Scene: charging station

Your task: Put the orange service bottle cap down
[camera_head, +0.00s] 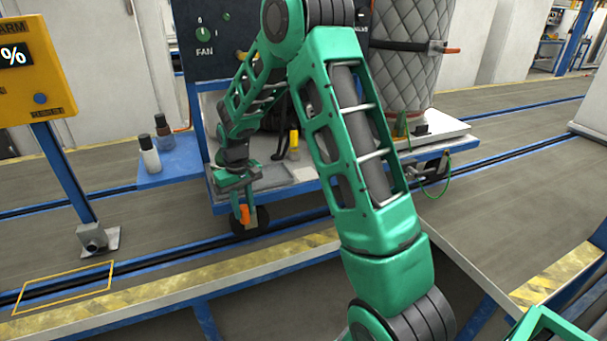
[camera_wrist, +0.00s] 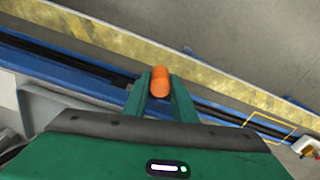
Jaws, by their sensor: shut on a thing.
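The orange service bottle cap (camera_wrist: 160,81) is between the fingertips of my gripper (camera_wrist: 160,92) in the wrist view. My gripper is shut on it. In the head view the orange cap (camera_head: 245,214) shows at the lower end of my gripper (camera_head: 247,212), in front of the cart's front edge and near its wheel. It appears held in the air. A yellow outlined rectangle (camera_head: 64,287) lies over the floor rail and striped edge at the lower left. It also shows at the right of the wrist view (camera_wrist: 272,126).
A cart (camera_head: 300,188) with a fan panel and a quilted cylinder stands behind my gripper. Two bottles (camera_head: 150,154) stand on a blue shelf at its left. A yellow-black striped edge (camera_head: 180,282) runs along the front.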

